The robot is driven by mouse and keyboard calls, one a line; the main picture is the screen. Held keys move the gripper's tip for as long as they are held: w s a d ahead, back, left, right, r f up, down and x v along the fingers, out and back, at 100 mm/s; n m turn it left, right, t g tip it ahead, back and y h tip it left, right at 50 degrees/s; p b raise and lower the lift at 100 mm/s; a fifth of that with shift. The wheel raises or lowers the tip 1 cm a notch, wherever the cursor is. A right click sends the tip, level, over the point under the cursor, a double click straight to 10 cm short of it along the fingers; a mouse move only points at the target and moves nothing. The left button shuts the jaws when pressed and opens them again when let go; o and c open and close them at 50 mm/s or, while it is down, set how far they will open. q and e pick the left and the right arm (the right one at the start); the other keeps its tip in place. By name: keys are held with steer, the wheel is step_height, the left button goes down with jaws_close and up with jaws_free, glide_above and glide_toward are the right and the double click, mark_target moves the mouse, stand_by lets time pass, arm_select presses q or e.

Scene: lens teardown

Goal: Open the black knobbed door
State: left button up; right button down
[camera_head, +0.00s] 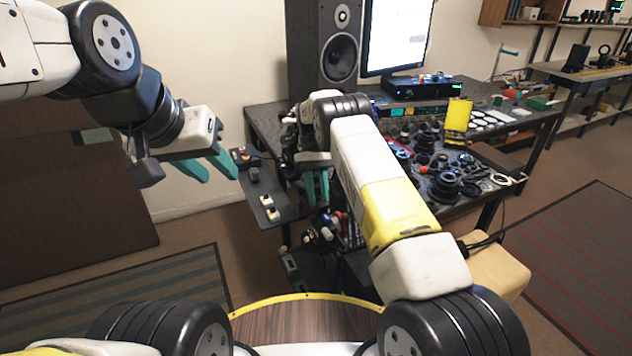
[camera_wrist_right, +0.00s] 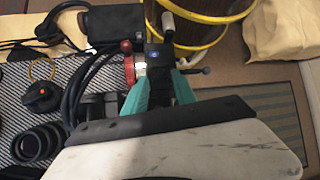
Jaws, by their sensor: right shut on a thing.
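My right gripper (camera_head: 317,188) points down beside the front left of the cluttered workbench, with its teal fingers close together. In the right wrist view its fingers (camera_wrist_right: 160,82) close on a small black part (camera_wrist_right: 154,52) with a blue dot. I cannot tell whether this part is a knob of the black door. No black knobbed door can be made out clearly; my right arm and the clutter below the bench edge hide much of that area. My left gripper (camera_head: 207,168) hangs at the left, its teal fingers apart and empty, away from the bench.
The workbench (camera_head: 262,122) holds dark lens parts, a yellow piece (camera_head: 456,122) and a black speaker (camera_head: 328,45). A small shelf (camera_head: 267,190) with little items juts out at its left. A red ball knob (camera_wrist_right: 126,46) and black cables lie beside my right fingers. Floor at left is clear.

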mark_target(320, 204)
steer(key=c, duration=1.2)
jaws_free()
steer(key=shift+c, duration=0.2)
steer(key=shift+r, duration=0.2)
steer(key=r, duration=0.3)
steer(key=shift+s+r, duration=0.15)
steer(key=shift+s, duration=0.1)
steer(key=s+a+r, duration=0.1)
steer(key=s, duration=1.4)
steer(key=shift+s, duration=0.3)
steer(key=shift+w+r, duration=0.1)
